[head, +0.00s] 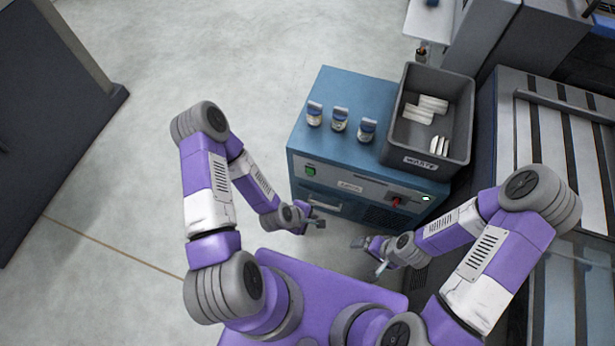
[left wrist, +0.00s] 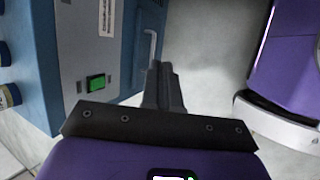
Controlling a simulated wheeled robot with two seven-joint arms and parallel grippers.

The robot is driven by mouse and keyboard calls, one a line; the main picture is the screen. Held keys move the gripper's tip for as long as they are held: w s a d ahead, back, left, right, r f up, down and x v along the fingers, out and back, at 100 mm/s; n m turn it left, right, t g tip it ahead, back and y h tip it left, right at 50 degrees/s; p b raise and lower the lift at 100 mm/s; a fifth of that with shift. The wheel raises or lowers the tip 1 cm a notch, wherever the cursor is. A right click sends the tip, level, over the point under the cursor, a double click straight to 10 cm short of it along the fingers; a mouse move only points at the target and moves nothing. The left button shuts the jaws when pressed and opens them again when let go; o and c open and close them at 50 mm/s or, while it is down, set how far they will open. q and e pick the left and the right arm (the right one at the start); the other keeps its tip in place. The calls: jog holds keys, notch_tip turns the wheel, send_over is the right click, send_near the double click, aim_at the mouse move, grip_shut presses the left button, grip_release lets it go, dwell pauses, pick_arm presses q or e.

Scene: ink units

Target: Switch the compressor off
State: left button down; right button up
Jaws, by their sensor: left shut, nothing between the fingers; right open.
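The blue compressor cabinet (head: 342,100) stands in front of me, with a grey control panel (head: 345,181) on its front. A green button (head: 310,170) is at the panel's left end, and a red switch (head: 396,201) is toward its right end. In the left wrist view the green button (left wrist: 97,82) shows lit green, left of the fingers. My left gripper (head: 318,221) is shut and empty, in front of and below the panel, apart from the green button. The left wrist view shows its closed fingers (left wrist: 163,85). My right gripper (head: 366,256) is open and empty, low in front of the cabinet.
Several small bottles (head: 340,118) stand on the cabinet top. A grey waste bin (head: 428,164) with white pieces inside sits on its right. A slatted machine (head: 540,130) stands further right. The floor (head: 200,60) to the left is clear.

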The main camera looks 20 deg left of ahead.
pick_arm(q)
jog(key=w+a+f+n+t+y+b, duration=0.1)
jog(key=w+a+n+t+y, duration=0.1)
jog(key=n, duration=0.7)
jog(key=w+a+f+n+t+y+b, duration=0.1)
jog(key=a+n, duration=0.4)
jog(key=n, duration=0.5)
jog(key=w+t+y, duration=0.1)
jog(key=w+t, duration=0.1)
jog(key=shift+w+a, duration=0.25)
jog(key=shift+w, duration=0.15)
jog(key=b, duration=0.5)
send_near(310, 172)
jog(key=x, duration=0.5)
jog(key=shift+s+f, duration=0.1)
jog(key=shift+f, duration=0.2)
jog(key=shift+w+r, duration=0.1)
jog(key=shift+w, duration=0.3)
